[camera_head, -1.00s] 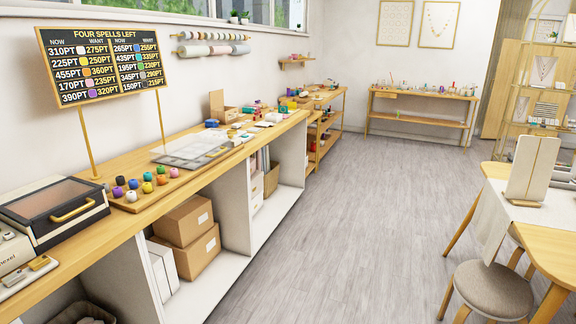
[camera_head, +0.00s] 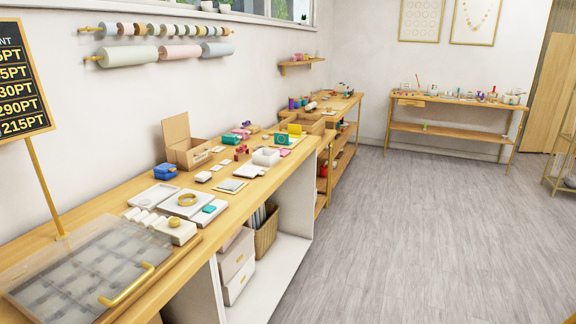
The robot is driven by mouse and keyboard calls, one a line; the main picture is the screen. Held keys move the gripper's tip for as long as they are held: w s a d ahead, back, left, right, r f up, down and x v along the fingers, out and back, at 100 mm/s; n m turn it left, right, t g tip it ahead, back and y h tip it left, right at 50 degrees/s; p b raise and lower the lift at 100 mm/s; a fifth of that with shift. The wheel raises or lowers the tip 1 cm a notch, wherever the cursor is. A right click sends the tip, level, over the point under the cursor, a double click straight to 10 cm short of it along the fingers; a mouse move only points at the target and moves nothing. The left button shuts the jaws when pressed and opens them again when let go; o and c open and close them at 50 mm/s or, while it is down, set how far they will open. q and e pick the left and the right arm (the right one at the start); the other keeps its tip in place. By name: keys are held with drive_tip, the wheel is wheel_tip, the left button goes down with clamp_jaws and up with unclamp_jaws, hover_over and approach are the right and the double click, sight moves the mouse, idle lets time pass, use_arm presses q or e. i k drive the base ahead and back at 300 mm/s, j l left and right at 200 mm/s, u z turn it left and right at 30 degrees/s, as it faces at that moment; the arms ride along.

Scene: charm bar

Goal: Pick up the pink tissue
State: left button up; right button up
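A pink roll (camera_head: 181,53), which looks like the pink tissue, hangs on the lower bar of a wall rack above the long counter. Neither of my grippers is in view.
A wooden counter (camera_head: 118,211) runs along the left wall below the rack. It bears a clear-lidded tray (camera_head: 80,268), an open cardboard box (camera_head: 186,145) and small craft items. A signboard (camera_head: 20,85) stands at the left edge. Grey floor (camera_head: 430,240) is open to the right.

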sight(283, 152)
drive_tip(key=i+u, duration=0.15)
drive_tip(key=i, duration=0.35)
drive_tip(key=i+l+u, duration=0.15)
drive_tip(key=i, duration=0.4)
